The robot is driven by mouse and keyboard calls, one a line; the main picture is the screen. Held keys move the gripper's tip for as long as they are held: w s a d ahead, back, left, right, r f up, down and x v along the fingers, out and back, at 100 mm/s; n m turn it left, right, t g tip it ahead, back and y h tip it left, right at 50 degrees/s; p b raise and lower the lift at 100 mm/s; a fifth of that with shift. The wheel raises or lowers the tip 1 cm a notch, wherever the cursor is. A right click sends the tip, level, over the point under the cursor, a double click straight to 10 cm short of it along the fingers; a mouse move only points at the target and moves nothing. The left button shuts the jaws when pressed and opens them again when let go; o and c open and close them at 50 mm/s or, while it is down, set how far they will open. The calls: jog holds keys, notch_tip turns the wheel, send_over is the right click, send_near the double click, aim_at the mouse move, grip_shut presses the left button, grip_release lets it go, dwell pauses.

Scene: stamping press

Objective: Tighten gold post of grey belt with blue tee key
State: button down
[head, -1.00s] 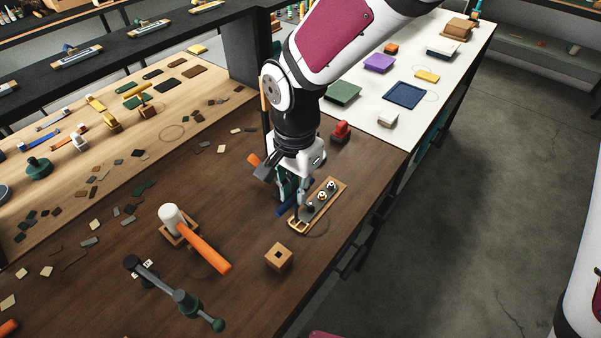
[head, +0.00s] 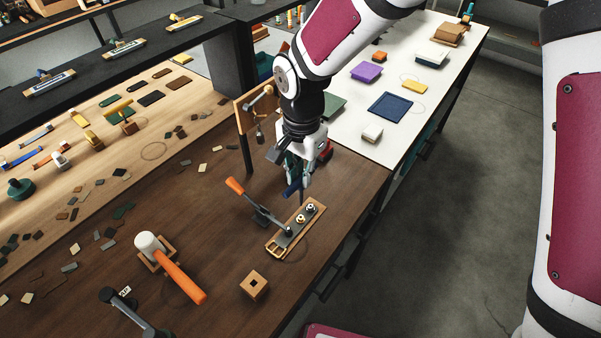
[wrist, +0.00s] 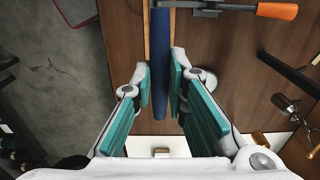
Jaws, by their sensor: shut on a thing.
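The grey belt (head: 287,239) lies along a narrow wooden board (head: 275,254) on the dark brown bench. Small round posts (head: 300,218) stand on it; at this size I cannot tell surely which is gold. My gripper (head: 299,179) is above the board's far end, shut on the blue tee key (head: 290,188). The key's blue bar lies between the teal pads in the wrist view (wrist: 160,65). A thin grey shaft points down below the gripper toward the board; I cannot tell whether its tip touches anything. In the wrist view the bar hides most of the board.
An orange-handled lever tool (head: 245,193) reaches onto the belt from the left. A white-headed mallet (head: 150,243), a holed wooden block (head: 254,285) and a dark clamp (head: 125,307) stand nearer. A wooden stand (head: 245,112) rises behind left. Bench between mallet and board is clear.

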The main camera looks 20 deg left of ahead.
jog(key=shift+s, duration=0.1)
send_over(301, 202)
jog(key=shift+w+a+f, duration=0.1)
jog(key=shift+f, duration=1.1)
jog(key=shift+w+f, duration=0.1)
jog(key=shift+f, duration=1.05)
jog(key=shift+r, duration=0.1)
jog(key=shift+f, duration=0.2)
jog(key=shift+f, duration=0.35)
jog(key=shift+f, duration=0.4)
